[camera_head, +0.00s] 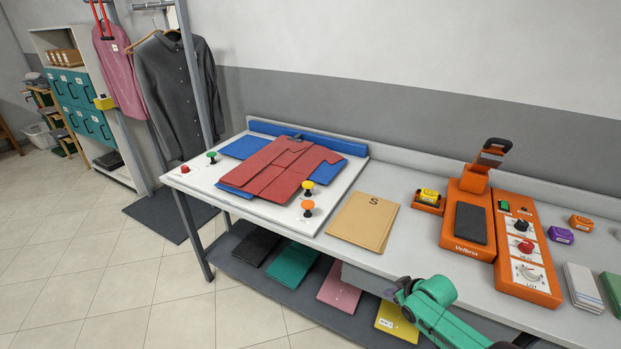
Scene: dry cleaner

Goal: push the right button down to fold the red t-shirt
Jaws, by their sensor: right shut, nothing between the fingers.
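The red t-shirt (280,170) lies on the blue folding board (244,146) on a white panel, with its edges partly turned in. Four buttons stand around it: a red button (184,168) and a green button (211,157) at the left, a yellow button (308,186) and an orange button (308,205) at the right. All look raised. My right gripper (396,289) is shut and empty at the table's front edge, below and right of the orange button and well apart from it. My left gripper is out of view.
A tan envelope (364,221) marked S lies right of the folding panel. An orange press (469,217) and an orange control box (524,250) stand further right. Folded clothes, including a green one (292,266), lie on the shelf below. Hanging shirts (176,88) are at the left.

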